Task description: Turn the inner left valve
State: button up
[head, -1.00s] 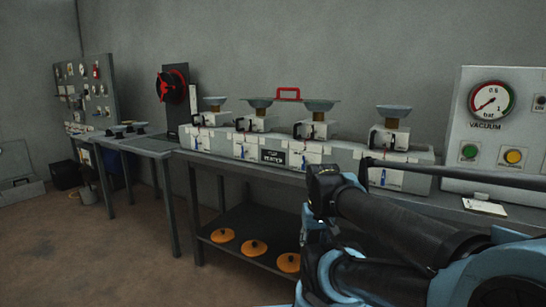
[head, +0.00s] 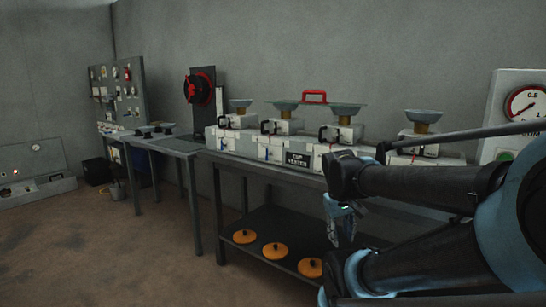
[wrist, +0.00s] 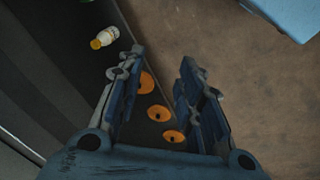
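A row of several white units with grey cups on top stands on the long bench. The inner left unit (head: 283,126) is second from the left, with a small blue valve handle (head: 267,154) low on its front; the handle is too small to tell its angle. My gripper (wrist: 158,72) is open and empty in the wrist view, its two blue fingers apart and pointing down over the lower shelf and floor. In the head view, my gripper (head: 343,222) hangs low in front of the bench, apart from the valves. My arm hides part of the right-hand units.
Orange discs (head: 275,250) lie on the lower shelf (head: 262,218); they also show in the wrist view (wrist: 158,113), near a yellow-capped bottle (wrist: 103,37). A vacuum gauge (head: 527,103) is at the right. The brown floor (head: 150,245) at left is clear.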

aim_at(267, 154)
jog(key=w+a+r+n+t+h, duration=0.1)
jog(key=w+a+r+n+h, duration=0.2)
jog(key=w, duration=0.6)
jog(key=w+a+r+n+t+h, duration=0.1)
jog(key=w+a+r+n+h, duration=0.1)
jog(key=w+r+n, duration=0.55)
jog(key=w+a+r+n+t+h, duration=0.1)
jog(key=w+a+r+n+h, duration=0.15)
jog(key=w, duration=0.75)
jog(key=w+a+n+t+h, duration=0.25)
jog(key=w+a+n, duration=0.25)
jog(key=w+a, duration=0.6)
jog(key=a+f+n+t+h, duration=0.2)
jog(key=a+n+t, duration=0.3)
jog(key=a, duration=1.4)
jog(key=x, duration=1.7)
jog(key=shift+w+d+f, duration=0.1)
jog(key=shift+w+d, duration=0.2)
grip_shut()
